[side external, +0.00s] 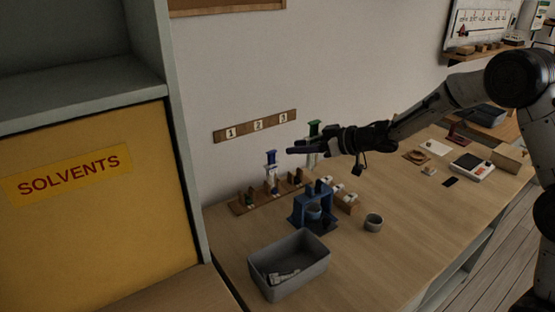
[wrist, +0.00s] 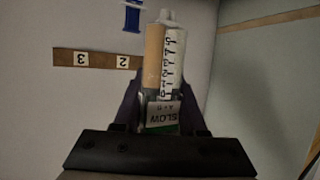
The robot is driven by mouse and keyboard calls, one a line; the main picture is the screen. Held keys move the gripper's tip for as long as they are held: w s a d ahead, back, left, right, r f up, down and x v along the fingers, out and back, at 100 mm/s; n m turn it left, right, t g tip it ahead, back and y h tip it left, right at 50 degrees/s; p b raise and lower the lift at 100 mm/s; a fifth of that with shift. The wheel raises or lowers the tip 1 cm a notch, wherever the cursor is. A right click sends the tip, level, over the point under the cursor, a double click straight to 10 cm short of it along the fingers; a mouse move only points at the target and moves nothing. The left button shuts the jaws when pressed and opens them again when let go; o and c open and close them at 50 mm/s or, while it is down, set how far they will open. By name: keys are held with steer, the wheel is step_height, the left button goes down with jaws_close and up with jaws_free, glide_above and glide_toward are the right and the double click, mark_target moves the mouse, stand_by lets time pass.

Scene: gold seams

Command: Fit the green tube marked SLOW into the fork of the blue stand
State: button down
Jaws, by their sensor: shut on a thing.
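The green tube marked SLOW (wrist: 164,115) is held in my gripper (wrist: 161,105); the wrist view shows its label, a printed scale, and a double barrel, one side tan and one pale.
A blue-topped tube (side external: 271,165) stands in the wooden rack (side external: 238,208) by the wall, under a strip numbered 1 to 3 (side external: 255,126). A grey bin (side external: 305,277) with a pale item sits in front of the stand.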

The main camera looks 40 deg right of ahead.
steer(key=shift+d+f, duration=0.3)
steer(key=shift+f, duration=0.35)
steer(key=shift+d+f, duration=0.35)
steer(key=shift+f, duration=0.3)
steer(key=shift+d+f, duration=0.3)
steer(key=shift+f, duration=0.35)
steer(key=shift+f, duration=1.85)
stand_by(2.4)
steer(key=shift+c, duration=2)
jaws_free()
steer(key=shift+f, duration=0.25)
steer(key=shift+o, duration=0.6)
